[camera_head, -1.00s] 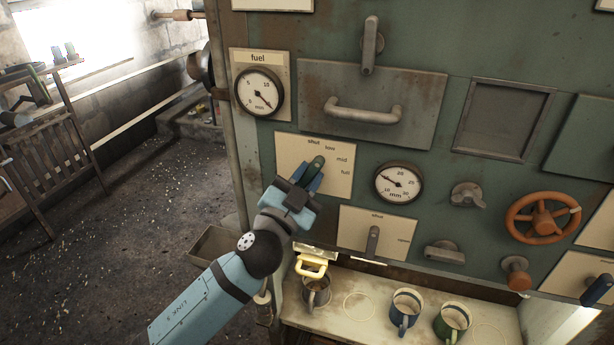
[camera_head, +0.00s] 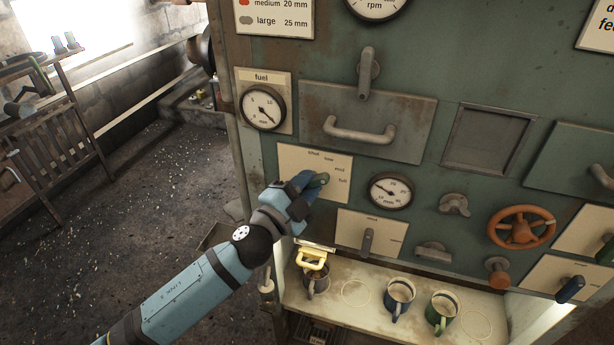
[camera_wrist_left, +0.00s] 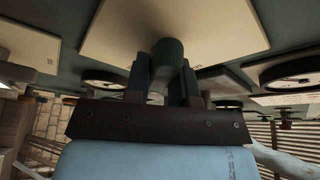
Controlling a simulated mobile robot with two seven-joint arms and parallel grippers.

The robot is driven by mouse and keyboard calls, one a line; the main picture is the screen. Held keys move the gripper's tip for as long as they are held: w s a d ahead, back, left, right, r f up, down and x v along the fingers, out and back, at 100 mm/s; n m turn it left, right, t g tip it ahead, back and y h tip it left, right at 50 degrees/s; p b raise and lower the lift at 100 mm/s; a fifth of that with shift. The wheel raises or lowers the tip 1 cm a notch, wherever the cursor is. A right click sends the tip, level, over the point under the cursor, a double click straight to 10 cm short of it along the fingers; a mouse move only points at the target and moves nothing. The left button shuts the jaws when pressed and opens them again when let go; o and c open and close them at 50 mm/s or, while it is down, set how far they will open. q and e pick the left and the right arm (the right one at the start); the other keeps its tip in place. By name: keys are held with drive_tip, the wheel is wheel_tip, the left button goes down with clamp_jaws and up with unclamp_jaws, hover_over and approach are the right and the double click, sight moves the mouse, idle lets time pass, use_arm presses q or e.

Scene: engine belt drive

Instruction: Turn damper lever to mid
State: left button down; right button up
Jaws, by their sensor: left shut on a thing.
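The damper lever (camera_head: 322,178) has a dark green handle in front of a cream plate (camera_head: 290,158) marked shut, low, mid and full. Its tip points to the right, toward the mid and full marks; which mark it lines up with I cannot tell exactly. My left gripper (camera_head: 310,183) is shut on the lever, coming from the lower left, and hides the lever's pivot. In the left wrist view the rounded green handle end (camera_wrist_left: 168,55) sits between the two fingers. My right gripper is not in view.
A round gauge (camera_head: 391,190) is close right of the plate. Another lever (camera_head: 367,242) stands below, and a drawer handle (camera_head: 362,133) above. An orange handwheel (camera_head: 521,228) is farther right.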

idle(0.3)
use_arm(q)
drive_tip(key=c, duration=1)
unclamp_jaws()
drive_tip(key=b+v, duration=0.3)
drive_tip(key=v, duration=1.1)
drive_tip(key=shift+w, duration=0.1)
